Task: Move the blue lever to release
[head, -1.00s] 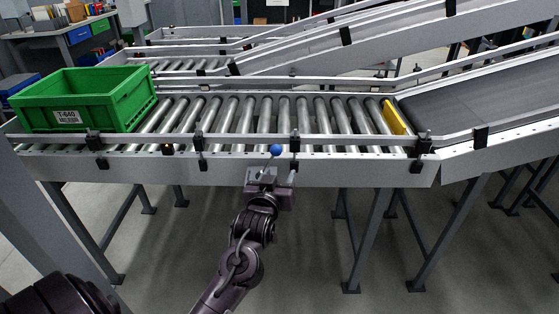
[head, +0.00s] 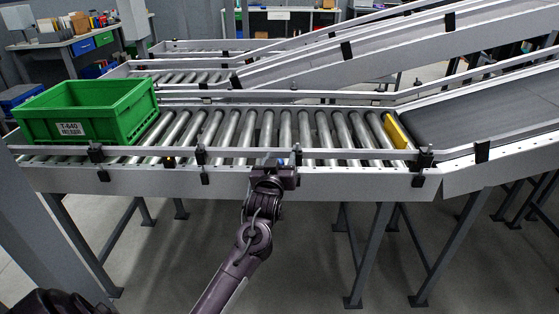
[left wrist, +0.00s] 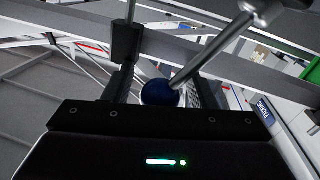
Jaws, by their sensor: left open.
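The blue lever shows in the left wrist view as a metal rod ending in a dark blue ball knob (left wrist: 160,92). The rod slants from the knob toward the upper right. My left gripper (head: 272,164) is at the near side rail of the roller conveyor, jaws open. In the left wrist view its fingers (left wrist: 160,85) stand on either side of the knob; I cannot tell whether they touch it. In the head view the gripper hides the lever. My right gripper is not in view.
The roller conveyor (head: 230,180) has a raised side rail with black clamps close to my gripper. A green crate (head: 135,110) sits on the rollers at the left. A yellow strip (head: 395,131) and a dark belt (head: 480,110) are at the right. The floor in front is clear apart from legs.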

